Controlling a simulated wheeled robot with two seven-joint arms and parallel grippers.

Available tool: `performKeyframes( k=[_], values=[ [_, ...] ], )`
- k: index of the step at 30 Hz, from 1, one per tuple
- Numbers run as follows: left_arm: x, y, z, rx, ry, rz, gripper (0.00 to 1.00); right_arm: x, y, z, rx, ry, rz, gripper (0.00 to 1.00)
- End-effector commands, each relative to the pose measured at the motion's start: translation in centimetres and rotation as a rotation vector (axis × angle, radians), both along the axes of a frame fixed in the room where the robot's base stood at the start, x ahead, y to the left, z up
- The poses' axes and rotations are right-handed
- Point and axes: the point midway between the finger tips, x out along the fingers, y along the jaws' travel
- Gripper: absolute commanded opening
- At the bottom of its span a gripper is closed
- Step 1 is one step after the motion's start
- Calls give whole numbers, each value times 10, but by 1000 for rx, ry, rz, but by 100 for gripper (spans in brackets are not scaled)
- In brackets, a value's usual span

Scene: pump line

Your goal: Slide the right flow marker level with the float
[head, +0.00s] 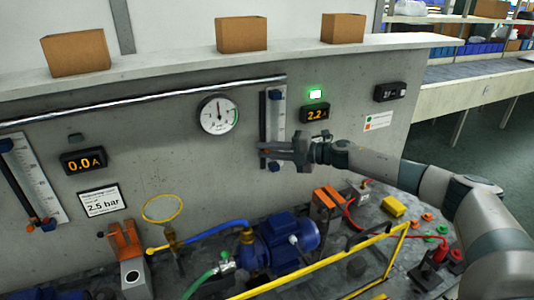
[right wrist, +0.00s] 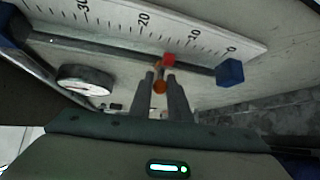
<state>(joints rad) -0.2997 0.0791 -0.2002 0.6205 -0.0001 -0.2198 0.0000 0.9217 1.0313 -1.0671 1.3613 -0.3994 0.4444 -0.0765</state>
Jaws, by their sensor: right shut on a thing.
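The right flow gauge (head: 277,117) is on the grey wall panel, with a white scale and blue end blocks. My right gripper (head: 268,150) reaches in from the right to its lower part. In the right wrist view the gripper (right wrist: 160,80) is shut on the orange knob of the flow marker (right wrist: 160,88). A small red piece (right wrist: 168,59), apparently the float, sits on the dark tube beside the marker, slightly toward the zero end. The marker is hard to make out in the head view. My left gripper is not in view.
A round pressure dial (head: 219,114) is left of the gauge, and a lit display (head: 315,113) is right of it. A horizontal pipe (head: 150,101) runs along the wall. Below are a blue pump (head: 287,237) and a yellow rail (head: 320,268).

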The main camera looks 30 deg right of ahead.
Motion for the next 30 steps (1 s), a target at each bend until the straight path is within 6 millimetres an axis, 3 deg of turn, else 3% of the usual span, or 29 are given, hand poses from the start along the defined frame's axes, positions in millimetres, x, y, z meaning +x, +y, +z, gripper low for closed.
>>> performKeyframes(
  k=[2,12,13,15,30],
  values=[
    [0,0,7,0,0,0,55,0,-1,8,-1,-1,-2,0],
    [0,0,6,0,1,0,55,0,-1,8,0,0,-2,0],
    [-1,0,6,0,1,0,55,0,0,8,0,0,-2,21],
    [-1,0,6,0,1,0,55,0,0,8,0,0,-2,36],
    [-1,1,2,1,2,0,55,-5,-5,7,-1,1,-1,36]
  ],
)
